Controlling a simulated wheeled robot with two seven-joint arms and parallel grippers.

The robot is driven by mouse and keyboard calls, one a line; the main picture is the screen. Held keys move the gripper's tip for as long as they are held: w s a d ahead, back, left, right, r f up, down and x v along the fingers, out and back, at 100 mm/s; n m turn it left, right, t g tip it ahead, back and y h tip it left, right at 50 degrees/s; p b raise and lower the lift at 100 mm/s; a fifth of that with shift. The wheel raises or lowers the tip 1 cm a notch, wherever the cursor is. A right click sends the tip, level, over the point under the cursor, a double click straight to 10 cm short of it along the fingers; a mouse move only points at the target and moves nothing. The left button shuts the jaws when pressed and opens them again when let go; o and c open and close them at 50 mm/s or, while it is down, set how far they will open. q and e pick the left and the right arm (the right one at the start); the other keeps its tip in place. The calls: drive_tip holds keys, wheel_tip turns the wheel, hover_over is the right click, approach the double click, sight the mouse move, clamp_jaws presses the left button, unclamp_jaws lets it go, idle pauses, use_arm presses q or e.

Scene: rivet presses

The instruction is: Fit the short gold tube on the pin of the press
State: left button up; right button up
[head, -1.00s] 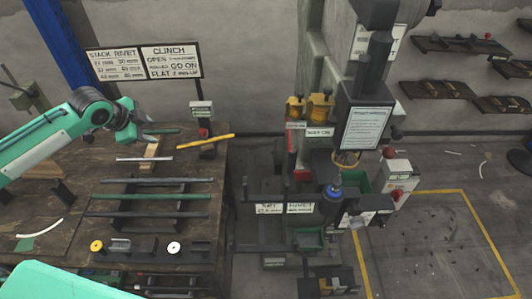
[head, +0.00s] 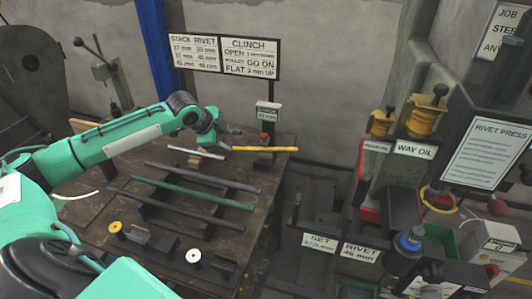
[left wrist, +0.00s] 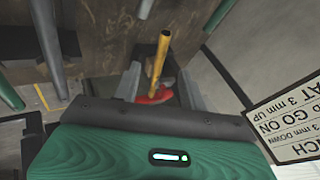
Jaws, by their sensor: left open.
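The gold tube (head: 266,149) lies near the back right corner of the wooden bench, in front of a small post with a red part. My left gripper (head: 229,141) is at its left end in the head view. In the left wrist view the tube (left wrist: 160,62) runs between the two spread fingers of my left gripper (left wrist: 161,88), with room on both sides. I cannot tell whether a finger touches it. The rivet press (head: 488,145) stands at the right with a blue part (head: 409,241) low on it. I cannot make out the pin clearly. My right gripper is not in view.
The bench (head: 150,205) carries a green rod (head: 205,193), dark rails, a pale rod (head: 196,152), and yellow and white spools at its front. A sign board (head: 222,55) stands behind it. A gap separates bench and press.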

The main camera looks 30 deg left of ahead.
sight(242, 148)
use_arm(q)
drive_tip(key=x, duration=0.6)
drive_tip(key=shift+w+d+f, duration=0.1)
drive_tip(key=shift+w+f, duration=0.2)
drive_tip(key=shift+w, duration=0.1)
drive_tip(key=x, duration=0.4)
drive_tip(key=shift+w+p, duration=0.15)
drive_tip(key=shift+p, duration=0.25)
clamp_jaws()
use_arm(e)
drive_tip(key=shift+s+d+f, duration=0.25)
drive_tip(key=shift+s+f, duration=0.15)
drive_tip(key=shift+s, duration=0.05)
